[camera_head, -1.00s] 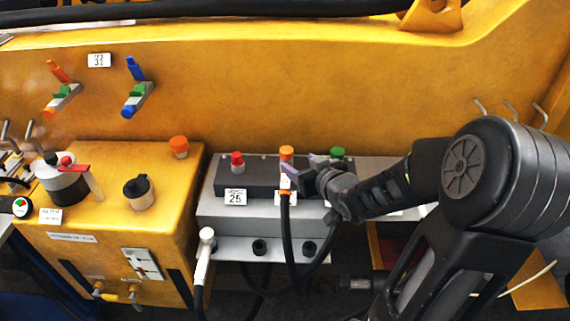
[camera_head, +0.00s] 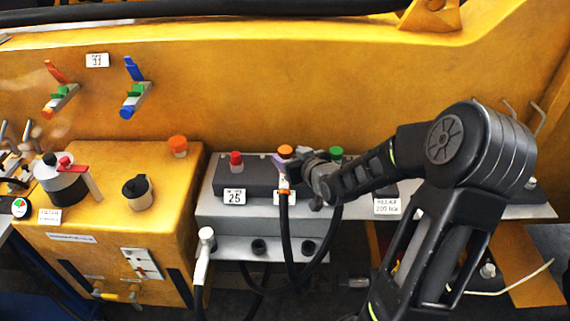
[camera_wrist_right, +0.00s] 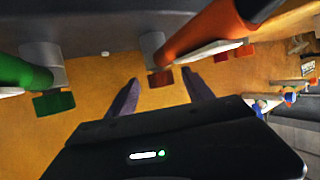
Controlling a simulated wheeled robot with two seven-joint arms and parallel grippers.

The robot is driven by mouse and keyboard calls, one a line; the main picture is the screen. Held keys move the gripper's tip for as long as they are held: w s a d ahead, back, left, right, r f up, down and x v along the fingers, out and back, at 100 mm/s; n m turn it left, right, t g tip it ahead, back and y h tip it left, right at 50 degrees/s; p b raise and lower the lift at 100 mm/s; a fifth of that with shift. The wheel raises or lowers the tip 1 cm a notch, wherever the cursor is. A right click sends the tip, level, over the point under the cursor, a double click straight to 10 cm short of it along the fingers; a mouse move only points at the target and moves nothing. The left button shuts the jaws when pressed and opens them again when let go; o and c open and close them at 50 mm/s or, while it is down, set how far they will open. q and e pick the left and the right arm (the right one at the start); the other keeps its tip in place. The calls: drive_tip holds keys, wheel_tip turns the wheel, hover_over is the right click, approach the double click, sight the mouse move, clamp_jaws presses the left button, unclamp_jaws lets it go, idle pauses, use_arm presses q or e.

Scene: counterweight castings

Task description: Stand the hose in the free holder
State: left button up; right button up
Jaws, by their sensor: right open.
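A black hose (camera_head: 284,230) with a white end and an orange band hangs in front of the dark block, below the orange cap (camera_head: 286,151). A second black hose with a white upright end (camera_head: 206,243) stands at the left of the low grey shelf (camera_head: 283,253). Two dark round holders, one in the middle (camera_head: 258,247) and one at the right (camera_head: 308,248), show empty on that shelf. My right gripper (camera_head: 290,164) is open at the orange-banded hose's upper end; contact cannot be told. In the wrist view its two purple fingers (camera_wrist_right: 161,95) are apart, beside an orange part.
A red cap (camera_head: 236,158) and a green cap (camera_head: 336,153) flank the orange one closely. A yellow box (camera_head: 105,215) with knobs stands at the left. The yellow wall (camera_head: 300,80) rises behind. A looped black hose hangs below the shelf.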

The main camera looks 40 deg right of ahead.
drive_tip(key=shift+w+f, duration=0.25)
drive_tip(key=shift+w, duration=0.35)
clamp_jaws()
idle(0.7)
